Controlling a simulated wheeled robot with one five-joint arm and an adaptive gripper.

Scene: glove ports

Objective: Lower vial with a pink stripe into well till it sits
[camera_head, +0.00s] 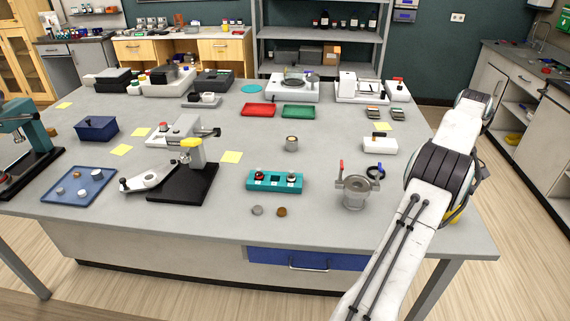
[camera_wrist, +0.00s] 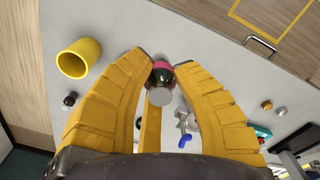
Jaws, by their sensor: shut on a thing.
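My gripper (camera_wrist: 163,70) has yellow fingers, shut on a vial (camera_wrist: 161,97) with a pink stripe, a dark band and a pale grey end towards the wrist camera. The vial is held between the fingertips above the grey table. The block also shows at the right of the wrist view (camera_wrist: 262,131), apart from the vial. I cannot tell which well is meant.
A metal pot-like fixture (camera_head: 355,190) with a red handle stands right of the block. Two small round pieces (camera_head: 269,211) lie in front of the block. A yellow cup (camera_wrist: 78,58) stands left of the gripper in the wrist view.

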